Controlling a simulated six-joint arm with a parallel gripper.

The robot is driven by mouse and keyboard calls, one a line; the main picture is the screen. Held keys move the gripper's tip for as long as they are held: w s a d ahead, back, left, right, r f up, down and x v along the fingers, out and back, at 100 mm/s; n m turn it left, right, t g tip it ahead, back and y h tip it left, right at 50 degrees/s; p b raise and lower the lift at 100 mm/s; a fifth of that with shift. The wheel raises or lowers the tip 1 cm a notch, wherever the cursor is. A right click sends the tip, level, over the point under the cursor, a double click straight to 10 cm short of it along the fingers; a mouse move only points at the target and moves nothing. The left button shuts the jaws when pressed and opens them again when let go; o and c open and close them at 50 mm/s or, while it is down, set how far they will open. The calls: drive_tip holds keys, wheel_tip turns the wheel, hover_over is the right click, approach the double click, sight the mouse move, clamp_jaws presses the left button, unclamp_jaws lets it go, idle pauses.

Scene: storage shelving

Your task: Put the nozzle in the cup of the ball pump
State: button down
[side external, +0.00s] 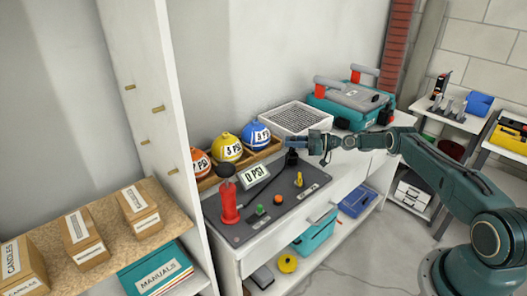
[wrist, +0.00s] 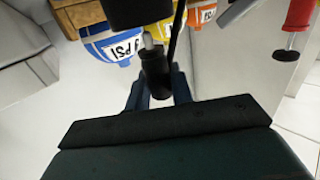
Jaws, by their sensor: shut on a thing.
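My gripper (side external: 302,145) is over the back right corner of the dark pump board (side external: 292,200). It is shut on the nozzle, a black cylinder (wrist: 155,68) with a thin silver tip (wrist: 148,40), between the two fingers in the wrist view. A dark cylindrical part (wrist: 140,12), probably the cup, is just beyond the tip. I cannot tell whether the tip touches or enters it. In the side view a small dark part (side external: 291,159) shows under my gripper. A black hose (side external: 265,187) runs toward it. The red pump (side external: 229,203) has a black handle (side external: 225,170).
Orange (side external: 200,163), yellow (side external: 227,148) and blue (side external: 256,136) balls sit in a wooden tray behind the board. A gauge (side external: 254,175) reads 0 PSI. Green, orange and yellow knobs stand on the board. A white crate (side external: 296,118) and teal case (side external: 348,104) are close behind my gripper.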

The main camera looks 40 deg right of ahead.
sight(292, 151)
drive_tip(key=shift+f, duration=1.2)
idle(0.9)
drive_tip(key=shift+s+a+f, duration=0.1)
drive_tip(key=shift+a+f, duration=0.15)
drive_tip(key=shift+f, duration=0.4)
idle(0.7)
drive_tip(key=c, duration=0.6)
unclamp_jaws()
drive_tip(key=shift+r, duration=0.2)
drive_tip(key=shift+d+r, duration=0.2)
drive_tip(key=shift+r, duration=3.85)
